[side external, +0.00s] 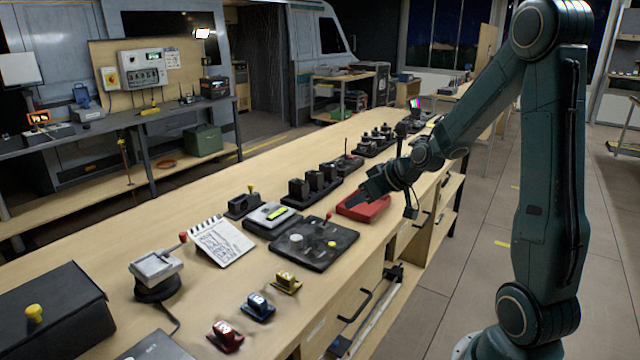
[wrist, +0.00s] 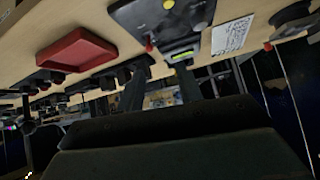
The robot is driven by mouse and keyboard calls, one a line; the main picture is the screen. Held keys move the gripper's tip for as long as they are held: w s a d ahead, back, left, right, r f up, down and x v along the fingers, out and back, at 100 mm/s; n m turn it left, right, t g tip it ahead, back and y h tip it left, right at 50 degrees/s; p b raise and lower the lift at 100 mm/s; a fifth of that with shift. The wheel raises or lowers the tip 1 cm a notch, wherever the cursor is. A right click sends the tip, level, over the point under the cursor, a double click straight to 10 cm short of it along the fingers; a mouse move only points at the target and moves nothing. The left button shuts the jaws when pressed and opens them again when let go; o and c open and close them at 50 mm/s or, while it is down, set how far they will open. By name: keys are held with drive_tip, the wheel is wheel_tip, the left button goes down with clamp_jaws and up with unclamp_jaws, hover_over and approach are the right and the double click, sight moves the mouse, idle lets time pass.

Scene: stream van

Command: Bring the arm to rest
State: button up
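My arm stands at the right of the side view, with its dark green links bent over the wooden bench (side external: 120,245). My gripper (side external: 388,196) is at the bench's right edge, close above the red tray (side external: 352,212); I cannot tell whether it touches the tray. In the wrist view my gripper (wrist: 162,85) shows two dark fingers standing apart, with nothing between them. The red tray (wrist: 76,50) lies left of the fingers in that view.
A black panel (side external: 313,255) with a yellow knob, a white notepad (side external: 222,243) and a small joystick box (side external: 157,270) stand on the bench. Red, blue and yellow numbered blocks (side external: 257,307) sit at the front. The floor (side external: 480,275) beside the bench is clear.

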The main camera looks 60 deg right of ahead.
drive_tip(key=s+a+r+n+g, duration=0.15)
drive_tip(key=a+r, duration=0.25)
drive_tip(key=a, duration=0.4)
drive_tip(key=s+a+r, duration=0.2)
drive_tip(key=s+a, duration=0.1)
drive_tip(key=s, duration=0.3)
drive_tip(key=s+a+r+g, duration=0.1)
drive_tip(key=s+a+r, duration=0.1)
drive_tip(key=s+a, duration=0.2)
drive_tip(key=s+a+r+g, duration=0.1)
drive_tip(key=s+a, duration=0.3)
drive_tip(key=s, duration=0.4)
drive_tip(key=shift+s+r+y, duration=0.3)
drive_tip(key=shift+s+r, duration=0.1)
drive_tip(key=shift+r, duration=0.35)
drive_tip(key=shift+n, duration=0.25)
